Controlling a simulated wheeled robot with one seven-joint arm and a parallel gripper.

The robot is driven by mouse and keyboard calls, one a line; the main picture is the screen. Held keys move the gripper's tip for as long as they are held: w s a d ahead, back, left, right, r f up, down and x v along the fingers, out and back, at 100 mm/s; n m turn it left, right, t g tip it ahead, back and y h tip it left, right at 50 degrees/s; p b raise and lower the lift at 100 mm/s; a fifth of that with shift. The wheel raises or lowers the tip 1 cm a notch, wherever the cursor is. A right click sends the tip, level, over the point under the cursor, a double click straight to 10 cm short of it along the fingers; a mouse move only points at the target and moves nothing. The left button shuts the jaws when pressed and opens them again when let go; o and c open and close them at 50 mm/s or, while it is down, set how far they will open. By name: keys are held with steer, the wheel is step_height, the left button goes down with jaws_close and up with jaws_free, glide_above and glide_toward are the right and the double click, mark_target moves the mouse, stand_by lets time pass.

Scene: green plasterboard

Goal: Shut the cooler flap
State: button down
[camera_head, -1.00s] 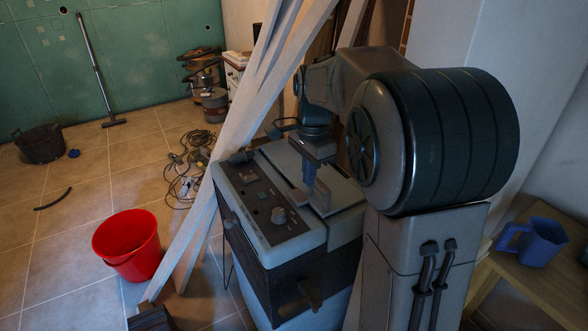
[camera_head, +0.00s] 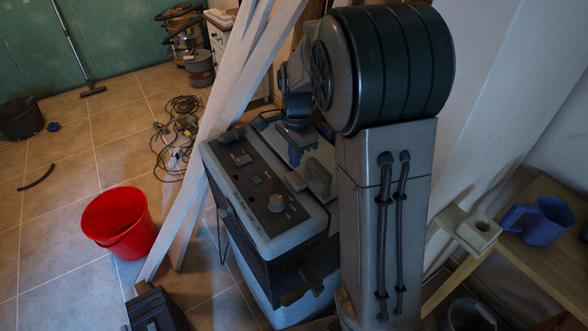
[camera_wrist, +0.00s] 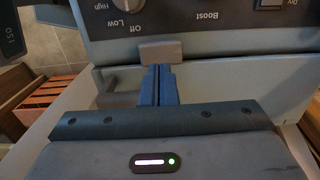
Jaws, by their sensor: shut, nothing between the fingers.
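The cooler (camera_head: 262,185) is a grey and black box with a knob and buttons on its slanted top panel. Behind the panel is a pale top area with a small grey block (camera_head: 296,181) and an upright grey piece (camera_head: 318,178). I cannot tell clearly which part is the flap or how far open it is. My gripper (camera_head: 295,158) is over this area, close to these pieces. In the wrist view its blue fingers (camera_wrist: 160,85) are together and empty, their tips at or just short of a grey block (camera_wrist: 160,52) below the panel's edge. Contact is unclear.
White slanted beams (camera_head: 215,110) stand close left of the cooler. A red bucket (camera_head: 120,222) stands on the tiles, with cables (camera_head: 178,130) behind it. A wooden table (camera_head: 545,255) with a blue jug (camera_head: 540,220) is at right. Open floor lies to the left.

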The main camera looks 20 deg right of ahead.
mark_target(294, 180)
step_height(294, 180, down, 5)
steer(key=shift+a+f+p, duration=0.1)
steer(key=shift+p, duration=0.25)
steer(key=shift+s+f+b, duration=0.1)
steer(key=shift+f+b, duration=0.35)
steer(key=shift+f, duration=0.1)
step_height(294, 180, up, 13)
steer(key=p, duration=0.2)
steer(key=s+r+n+t, duration=0.1)
steer(key=s+n, duration=0.6)
steer(key=s, duration=0.3)
steer(key=s+r+n+t, duration=0.1)
steer(key=s+n+t, duration=0.1)
steer(key=s+n, duration=0.5)
steer(key=shift+s+a+r+t, duration=0.2)
steer(key=shift+s+r+t, duration=0.1)
steer(key=shift+s, duration=1.8)
